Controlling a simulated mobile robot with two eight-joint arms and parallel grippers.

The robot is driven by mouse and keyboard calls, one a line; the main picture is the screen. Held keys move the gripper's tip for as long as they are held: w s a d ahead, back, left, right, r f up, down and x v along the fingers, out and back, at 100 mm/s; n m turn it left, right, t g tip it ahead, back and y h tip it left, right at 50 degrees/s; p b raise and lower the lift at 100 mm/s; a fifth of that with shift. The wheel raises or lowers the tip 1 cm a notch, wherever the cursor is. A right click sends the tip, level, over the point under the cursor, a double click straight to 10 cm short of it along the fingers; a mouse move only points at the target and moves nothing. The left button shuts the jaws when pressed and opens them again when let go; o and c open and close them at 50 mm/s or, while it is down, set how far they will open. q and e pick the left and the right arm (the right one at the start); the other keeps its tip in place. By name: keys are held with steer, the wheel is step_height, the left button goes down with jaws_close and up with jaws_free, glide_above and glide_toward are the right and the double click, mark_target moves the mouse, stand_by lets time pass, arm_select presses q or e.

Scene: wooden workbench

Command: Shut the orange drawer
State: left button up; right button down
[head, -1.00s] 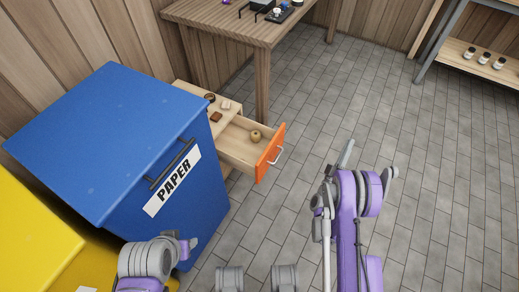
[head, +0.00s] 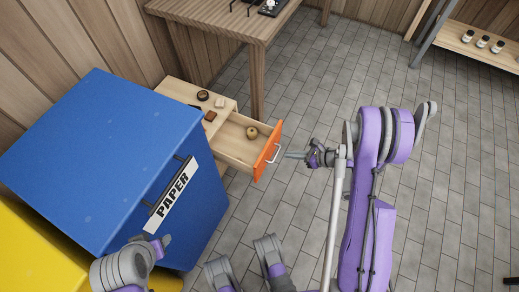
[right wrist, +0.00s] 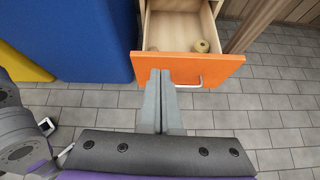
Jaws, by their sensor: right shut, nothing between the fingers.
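The orange drawer (head: 267,150) is pulled open from a low wooden cabinet beside the blue bin. Its orange front also shows in the right wrist view (right wrist: 225,68), with a pale bar handle (head: 273,153). A round tan object (head: 252,132) lies inside. My right gripper (head: 288,155) is shut and empty, its fingers pointing at the drawer front near the handle.
Small items lie on the cabinet top (head: 185,91). A wooden workbench (head: 225,20) stands behind. The grey tiled floor to the right is open.

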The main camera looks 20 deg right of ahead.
steer(key=s+d+f+g+h, duration=0.1)
steer(key=d+f+g, duration=0.1)
arm_select(q)
steer(key=shift+b+x, duration=1.15)
steer(key=shift+x, duration=0.1)
arm_select(e)
glide_toward(264, 157)
steer(key=shift+n, duration=0.4)
steer(key=shift+a+x, duration=0.25)
steer(key=shift+x, duration=2.35)
arm_select(q)
steer(key=shift+s+a+f, duration=0.1)
steer(key=shift+s+a, duration=0.05)
arm_select(e)
steer(key=shift+r, duration=0.2)
